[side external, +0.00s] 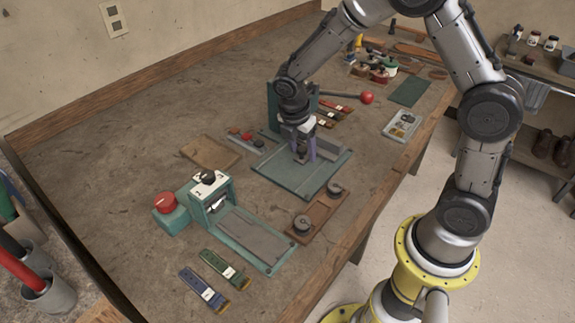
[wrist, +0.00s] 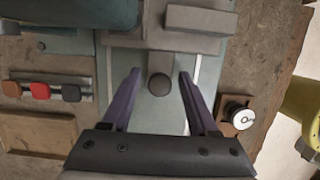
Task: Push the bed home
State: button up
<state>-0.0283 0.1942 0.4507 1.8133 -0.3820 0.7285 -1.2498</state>
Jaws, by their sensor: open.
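My gripper (wrist: 160,76) is open, pointing down over the teal base plate (wrist: 115,75) of the rear machine. In the wrist view a dark round knob (wrist: 160,85) on a grey stem sits between the two purple fingers, with a gap on each side. The stem joins a grey bed (wrist: 133,42) at the top of that view. In the side view my gripper (side external: 303,152) hides most of the bed and the knob. The teal machine (side external: 275,105) behind it has a lever with a red ball (side external: 367,97).
A second teal machine (side external: 212,198) with a grey plate (side external: 243,236) and red button (side external: 165,202) stands at front left. A brown tray with round spools (side external: 302,222) lies near the table edge. Red, orange and dark blocks (wrist: 41,91) sit left of the base plate.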

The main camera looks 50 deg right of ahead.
jog(key=shift+d+v, duration=0.25)
jog(key=shift+v, duration=0.7)
jog(key=shift+d+v, duration=0.2)
jog(key=shift+v, duration=0.8)
jog(key=shift+d+v, duration=0.25)
jog(key=shift+v, duration=0.7)
jog(key=shift+r, duration=0.2)
jog(key=a, duration=1.2)
